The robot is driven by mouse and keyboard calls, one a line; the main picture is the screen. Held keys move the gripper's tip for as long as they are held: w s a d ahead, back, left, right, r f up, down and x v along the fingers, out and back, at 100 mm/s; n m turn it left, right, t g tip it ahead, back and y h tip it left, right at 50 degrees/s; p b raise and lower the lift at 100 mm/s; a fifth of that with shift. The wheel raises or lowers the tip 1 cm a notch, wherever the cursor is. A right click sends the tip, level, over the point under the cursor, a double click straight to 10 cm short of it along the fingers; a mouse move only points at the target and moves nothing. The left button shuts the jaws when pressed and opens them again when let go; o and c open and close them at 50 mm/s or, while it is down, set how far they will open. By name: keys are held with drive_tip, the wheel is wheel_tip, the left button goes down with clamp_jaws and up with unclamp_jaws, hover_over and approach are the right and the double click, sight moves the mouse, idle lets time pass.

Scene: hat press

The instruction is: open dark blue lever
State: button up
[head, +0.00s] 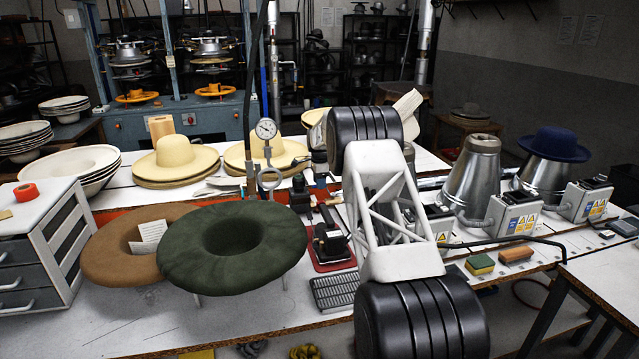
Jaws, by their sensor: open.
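I cannot clearly pick out a dark blue lever in the head view. A round pressure gauge (266,129) stands on a thin pipe at the middle of the table, with a grey ring-shaped fitting (269,178) below it. A small bluish part (320,180) shows just right of this fitting, too small to identify. My arm (388,215), a white truss link between black ribbed joints, crosses the middle right of the view and hides part of the table. My gripper does not show.
Straw hats (175,160) stand behind. Metal cones (472,180), one under a blue hat (555,144), and control boxes (515,213) stand at right.

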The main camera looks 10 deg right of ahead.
drive_tip(key=shift+r, duration=3.85)
drive_tip(key=shift+r, duration=0.1)
drive_tip(key=shift+s+a+r, duration=0.1)
drive_tip(key=shift+s+r, duration=0.1)
drive_tip(key=s+a+r+n, duration=0.3)
drive_tip(key=s+r, duration=0.4)
drive_tip(key=s, duration=0.6)
drive_tip(key=s+a+r+n+t, duration=0.1)
drive_tip(key=s+a+r+n, duration=0.2)
drive_tip(key=s+r, duration=0.75)
drive_tip(key=s+a+r+n, duration=0.25)
drive_tip(key=s+r, duration=0.25)
drive_tip(key=s, duration=1.1)
drive_tip(key=s+a+f+n+t, duration=0.15)
drive_tip(key=s+n, duration=0.35)
drive_tip(key=s, duration=1.8)
drive_tip(key=s+a+f+n, duration=0.1)
drive_tip(key=s+f, duration=0.3)
drive_tip(key=s, duration=0.6)
drive_tip(key=s+a+f+n, duration=0.1)
drive_tip(key=s+f+n, duration=0.2)
drive_tip(key=s, duration=0.7)
drive_tip(key=shift+a+f, duration=0.15)
drive_tip(key=shift+f, duration=0.6)
